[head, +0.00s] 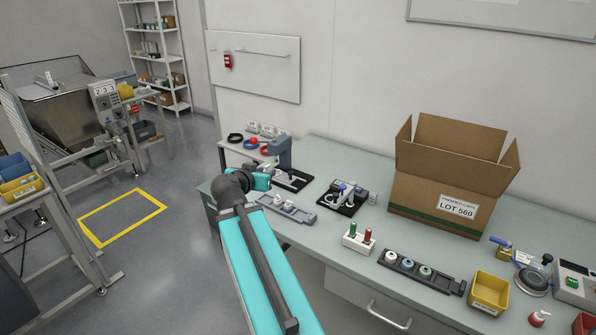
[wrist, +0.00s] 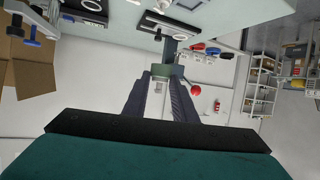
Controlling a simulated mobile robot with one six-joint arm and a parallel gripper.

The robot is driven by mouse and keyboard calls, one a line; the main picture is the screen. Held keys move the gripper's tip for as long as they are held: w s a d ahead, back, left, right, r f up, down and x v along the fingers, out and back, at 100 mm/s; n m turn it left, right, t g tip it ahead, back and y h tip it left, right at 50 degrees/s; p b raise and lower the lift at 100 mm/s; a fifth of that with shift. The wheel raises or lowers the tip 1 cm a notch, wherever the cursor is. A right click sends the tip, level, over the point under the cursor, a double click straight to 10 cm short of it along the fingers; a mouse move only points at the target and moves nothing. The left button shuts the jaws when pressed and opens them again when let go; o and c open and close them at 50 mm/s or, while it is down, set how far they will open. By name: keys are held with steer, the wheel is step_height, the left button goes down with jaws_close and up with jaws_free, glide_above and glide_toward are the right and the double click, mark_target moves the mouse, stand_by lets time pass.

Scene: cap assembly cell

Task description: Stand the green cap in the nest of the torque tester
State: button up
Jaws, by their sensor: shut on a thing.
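My gripper (wrist: 167,82) is shut on a dull green piece (wrist: 167,70), which looks like the green cap. In the wrist view the piece sits at the fingertips, with a pale part between the fingers. In the head view my gripper (head: 262,180) is above the left end of the bench, by the grey press; the held piece is too small to make out there. A grey instrument with a small green display (head: 573,280) stands at the far right of the bench and may be the torque tester. I cannot make out its nest.
The grey press (head: 284,155) stands close to my gripper; its red knob (wrist: 195,89) shows beside the fingers. A clamp fixture (head: 345,196), a dark rack (head: 447,284) of ringed parts, a yellow bin (head: 489,292) and a tall open carton (head: 445,205) occupy the bench towards the right.

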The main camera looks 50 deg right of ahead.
steer(key=w+a+f+n+t+y+b, duration=0.15)
steer(key=w+a+n+t+y, duration=0.4)
steer(key=w+a, duration=0.8)
steer(key=w+a+r+n+y, duration=0.1)
steer(key=a+n+y, duration=0.1)
steer(key=a, duration=0.5)
steer(key=w+a+r+n+t+y+b, duration=0.1)
steer(key=w+a+r+n+y, duration=0.1)
steer(key=a, duration=0.4)
steer(key=w+a+r+n+t+y, duration=0.1)
steer(key=a+n+y, duration=0.2)
steer(key=a, duration=0.4)
steer(key=shift+w+a+r+b, duration=0.25)
steer(key=shift+w+a+b, duration=0.1)
steer(key=shift+b, duration=0.05)
steer(key=shift+a+n, duration=0.1)
steer(key=shift+n, duration=0.15)
